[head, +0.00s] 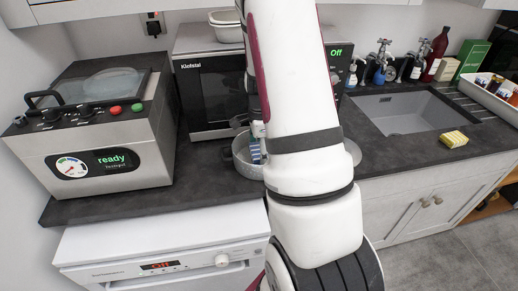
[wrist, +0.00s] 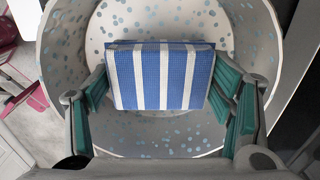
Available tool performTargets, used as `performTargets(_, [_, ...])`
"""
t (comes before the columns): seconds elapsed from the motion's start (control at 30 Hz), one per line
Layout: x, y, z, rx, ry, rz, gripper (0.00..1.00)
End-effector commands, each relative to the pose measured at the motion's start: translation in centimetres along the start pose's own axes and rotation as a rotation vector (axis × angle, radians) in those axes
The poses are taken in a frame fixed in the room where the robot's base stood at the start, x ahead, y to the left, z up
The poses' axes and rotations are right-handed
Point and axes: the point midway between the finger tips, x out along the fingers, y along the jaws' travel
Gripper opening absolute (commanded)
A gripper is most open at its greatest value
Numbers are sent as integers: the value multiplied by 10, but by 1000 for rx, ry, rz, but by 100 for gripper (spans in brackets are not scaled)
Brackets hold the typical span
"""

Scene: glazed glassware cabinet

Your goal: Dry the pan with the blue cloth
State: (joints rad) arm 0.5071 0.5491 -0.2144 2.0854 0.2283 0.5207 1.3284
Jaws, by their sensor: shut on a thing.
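The pan (head: 243,165) is a round, light grey vessel on the dark counter in front of the microwave, partly hidden behind my arm. In the wrist view, the pan (wrist: 80,40) fills most of the picture, with many pale blue-grey spots on its inner surface. The cloth (wrist: 160,78) is a folded blue-and-white striped pad. My gripper (wrist: 163,88) is shut on it, with a teal-padded finger at each side. The cloth is over the inside of the pan; I cannot tell whether it touches. In the head view, a little of the cloth (head: 255,151) shows beside my arm.
A steel machine reading "ready" (head: 95,135) stands left of the pan. The microwave (head: 210,90) is close behind it. To the right are a sink (head: 410,112), a yellow sponge (head: 453,139), bottles and a tray (head: 490,90).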

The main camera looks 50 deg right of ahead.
Motion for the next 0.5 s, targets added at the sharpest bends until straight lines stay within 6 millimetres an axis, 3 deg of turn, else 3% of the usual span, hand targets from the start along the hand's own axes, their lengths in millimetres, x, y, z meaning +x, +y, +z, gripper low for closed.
performTargets(0.5, [11,0,0,-1,0,0,52])
